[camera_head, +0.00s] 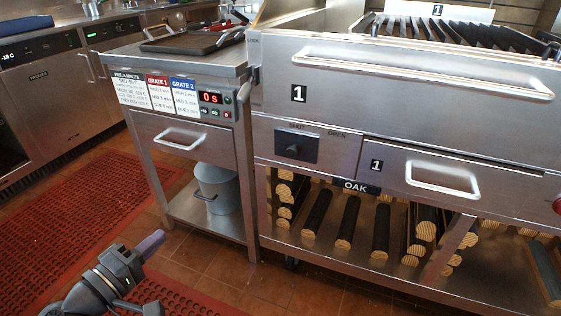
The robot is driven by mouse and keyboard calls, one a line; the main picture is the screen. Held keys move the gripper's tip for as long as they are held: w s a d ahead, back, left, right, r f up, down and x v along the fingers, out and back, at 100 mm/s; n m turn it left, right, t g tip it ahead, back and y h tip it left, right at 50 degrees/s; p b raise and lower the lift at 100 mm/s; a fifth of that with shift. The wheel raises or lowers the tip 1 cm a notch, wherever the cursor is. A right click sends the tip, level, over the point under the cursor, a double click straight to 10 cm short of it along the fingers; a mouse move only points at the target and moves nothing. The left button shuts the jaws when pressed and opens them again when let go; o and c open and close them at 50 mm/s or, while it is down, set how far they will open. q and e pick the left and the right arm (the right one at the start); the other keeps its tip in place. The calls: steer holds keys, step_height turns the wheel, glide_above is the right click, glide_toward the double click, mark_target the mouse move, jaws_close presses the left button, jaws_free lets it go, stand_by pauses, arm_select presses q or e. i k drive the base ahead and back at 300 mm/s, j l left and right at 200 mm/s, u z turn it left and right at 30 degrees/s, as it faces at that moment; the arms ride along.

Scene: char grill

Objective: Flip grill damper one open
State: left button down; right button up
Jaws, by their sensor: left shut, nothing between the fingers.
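The damper of grill one is a dark square plate with a small knob (293,147) on the steel front of the grill (320,85). It sits below the SHUT label, at the left end of its strip; the OPEN label (337,134) is further right. A "1" tag (376,165) is on the drawer to its right. My left gripper (150,243) is at the lower left, shut and empty, over the floor in front of the side table. It is well apart from the damper. My right gripper is not in view.
The side table (152,62) carries a tray and a timer panel (211,98) and has a pot (217,188) on its lower shelf. The grill's long handle (420,72) and drawer handle (440,180) stick out. Oak logs (347,222) lie below. Floor in front is clear.

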mark_target(299, 146)
steer(key=i+l, duration=0.6)
steer(key=i, duration=0.25)
